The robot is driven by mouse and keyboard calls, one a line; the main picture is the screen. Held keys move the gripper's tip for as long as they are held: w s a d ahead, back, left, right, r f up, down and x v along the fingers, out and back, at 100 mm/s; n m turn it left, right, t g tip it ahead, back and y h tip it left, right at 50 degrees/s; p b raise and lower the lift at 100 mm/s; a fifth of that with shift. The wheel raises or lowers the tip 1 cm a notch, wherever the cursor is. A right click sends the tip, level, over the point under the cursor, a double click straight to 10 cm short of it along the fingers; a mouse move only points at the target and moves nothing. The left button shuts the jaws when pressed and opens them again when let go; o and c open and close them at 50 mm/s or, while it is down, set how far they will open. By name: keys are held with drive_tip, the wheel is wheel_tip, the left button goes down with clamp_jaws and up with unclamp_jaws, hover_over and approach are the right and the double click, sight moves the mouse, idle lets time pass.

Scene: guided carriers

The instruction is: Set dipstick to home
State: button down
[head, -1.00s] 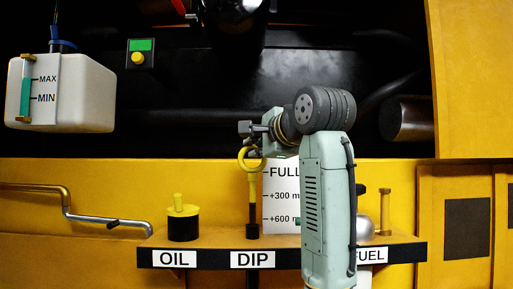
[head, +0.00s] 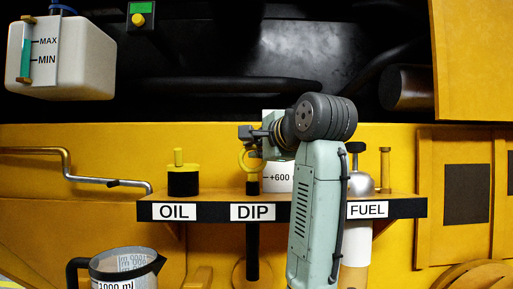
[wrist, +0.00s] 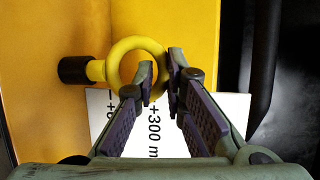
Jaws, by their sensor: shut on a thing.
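The dipstick's yellow ring handle (head: 243,162) stands upright just above the black tube (head: 252,187) at the DIP label (head: 253,212). In the wrist view the yellow ring (wrist: 113,48) has its short neck close against the black tube end (wrist: 74,70); I cannot tell whether it is fully seated. My gripper (head: 262,141) is shut on the ring's upper right side. In the wrist view my gripper (wrist: 162,72) has one fingertip inside the ring and one outside. The dipstick's shaft is hidden below the neck.
The OIL cap (head: 183,182) is to the left, a silver dome (head: 360,183) at FUEL to the right. A measuring jug (head: 128,268) stands below the shelf (head: 205,199).

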drive_tip(key=shift+f, duration=0.35)
drive_tip(key=c, duration=1.7)
unclamp_jaws()
drive_tip(key=shift+r, duration=0.1)
drive_tip(key=shift+o, duration=0.2)
drive_tip(key=v, duration=1.2)
drive_tip(key=shift+r, duration=0.1)
